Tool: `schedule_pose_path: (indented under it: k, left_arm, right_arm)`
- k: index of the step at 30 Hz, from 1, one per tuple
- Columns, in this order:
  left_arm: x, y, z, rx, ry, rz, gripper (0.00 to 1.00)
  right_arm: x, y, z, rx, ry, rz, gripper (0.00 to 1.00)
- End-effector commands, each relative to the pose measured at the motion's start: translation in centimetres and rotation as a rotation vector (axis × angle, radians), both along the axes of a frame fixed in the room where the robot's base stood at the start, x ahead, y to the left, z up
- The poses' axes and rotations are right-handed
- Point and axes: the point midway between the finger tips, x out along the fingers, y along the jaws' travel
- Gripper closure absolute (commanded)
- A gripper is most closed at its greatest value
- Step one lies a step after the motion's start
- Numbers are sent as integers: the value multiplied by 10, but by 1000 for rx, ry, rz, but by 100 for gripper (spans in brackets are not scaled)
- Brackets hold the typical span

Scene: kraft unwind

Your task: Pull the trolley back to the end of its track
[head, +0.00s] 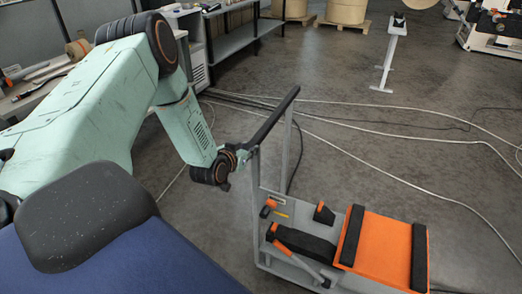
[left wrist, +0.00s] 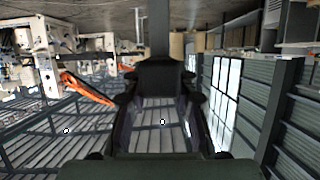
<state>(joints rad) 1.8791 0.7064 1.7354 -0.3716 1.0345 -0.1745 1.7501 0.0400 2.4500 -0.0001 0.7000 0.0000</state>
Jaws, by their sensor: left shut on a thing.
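The trolley (head: 283,214) stands on the grey floor at the lower right of the head view. It has a grey upright frame, a slanted black handle bar (head: 273,117) and a low deck with an orange block and black pads. My left gripper (head: 243,152) is shut on the near end of the handle bar. In the left wrist view the dark gripper (left wrist: 158,82) fills the middle, with a dark bar running up from it. The gripper's fingers are small and partly hidden in the head view. I cannot make out the track. My right gripper is not in view.
Pale cables (head: 345,150) run across the floor behind and right of the trolley. A grey shelf (head: 232,42) stands at the back left, and a small grey stand (head: 389,60) at the back right. Large rolls on pallets (head: 345,12) are at the back. Floor between is open.

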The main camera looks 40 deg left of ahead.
Motion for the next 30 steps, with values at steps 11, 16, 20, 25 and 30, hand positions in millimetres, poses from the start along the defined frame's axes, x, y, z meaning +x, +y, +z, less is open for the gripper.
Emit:
schedule_pose_path:
  k: [11,16,20,25,30]
  left_arm:
    - [-12,43,-1,-5,6,-4,100]
    - [-14,49,-2,-6,7,-5,100]
    - [-14,50,-2,-5,7,-5,100]
    - [-14,52,-2,-5,5,-3,100]
    - [-14,53,-2,-4,5,-1,65]
  right_arm:
    - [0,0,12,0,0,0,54]
    - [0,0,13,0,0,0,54]
    - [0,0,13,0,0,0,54]
    - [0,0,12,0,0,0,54]
    - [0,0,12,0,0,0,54]
